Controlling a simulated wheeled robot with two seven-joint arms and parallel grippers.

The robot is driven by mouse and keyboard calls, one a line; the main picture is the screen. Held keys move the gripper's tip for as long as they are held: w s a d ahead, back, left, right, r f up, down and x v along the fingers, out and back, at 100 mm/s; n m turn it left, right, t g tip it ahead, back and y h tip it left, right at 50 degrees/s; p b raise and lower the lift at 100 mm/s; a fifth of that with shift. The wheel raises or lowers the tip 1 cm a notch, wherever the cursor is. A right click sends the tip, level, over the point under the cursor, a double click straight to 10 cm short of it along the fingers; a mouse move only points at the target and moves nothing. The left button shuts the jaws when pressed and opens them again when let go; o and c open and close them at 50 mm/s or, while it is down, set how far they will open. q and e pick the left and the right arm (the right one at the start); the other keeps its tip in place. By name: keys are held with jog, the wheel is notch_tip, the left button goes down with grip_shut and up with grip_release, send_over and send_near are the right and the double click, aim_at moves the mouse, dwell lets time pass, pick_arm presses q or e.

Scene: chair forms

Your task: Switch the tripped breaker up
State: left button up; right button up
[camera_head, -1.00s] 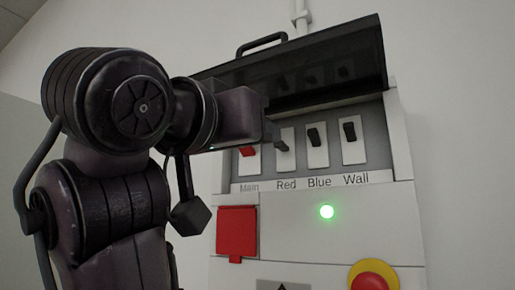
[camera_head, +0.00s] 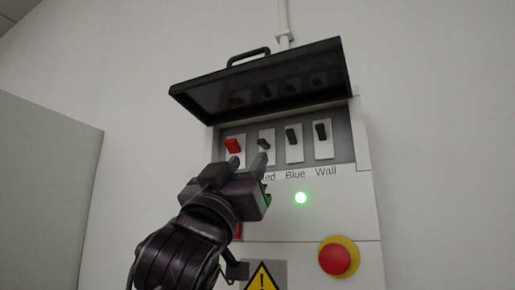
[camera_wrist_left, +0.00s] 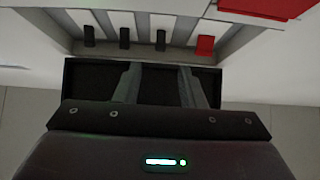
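The breaker row sits in the box under a raised lid. In the head view, the Red breaker switch (camera_head: 264,144) is black and angles lower than the Blue switch (camera_head: 293,135) and Wall switch (camera_head: 321,131), which look up. The red Main switch (camera_head: 233,146) is at the left. My left gripper (camera_head: 247,161) is open just below the Main and Red switches, its fingers apart and hiding part of the labels. In the left wrist view, the gripper (camera_wrist_left: 158,72) is empty, and the Red switch (camera_wrist_left: 160,40) lies beyond the gap between its fingertips. My right gripper is not in view.
The black lid (camera_head: 265,78) is open above the switches. A green light (camera_head: 301,198) glows below them. A red emergency button (camera_head: 336,258) on a yellow ring and a warning triangle (camera_head: 262,278) are lower down. A grey panel (camera_head: 45,190) stands at the left.

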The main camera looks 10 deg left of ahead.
aim_at(260, 144)
pick_arm(q)
jog(key=p+x, duration=0.4)
jog(key=x, duration=0.2)
jog(key=shift+w+r, duration=0.2)
jog(key=shift+r, duration=0.15)
jog(key=shift+w+d+r+p, duration=0.15)
jog(key=shift+w+r+p, duration=0.1)
jog(key=shift+w+p, duration=0.1)
jog(key=shift+w, duration=0.1)
grip_shut()
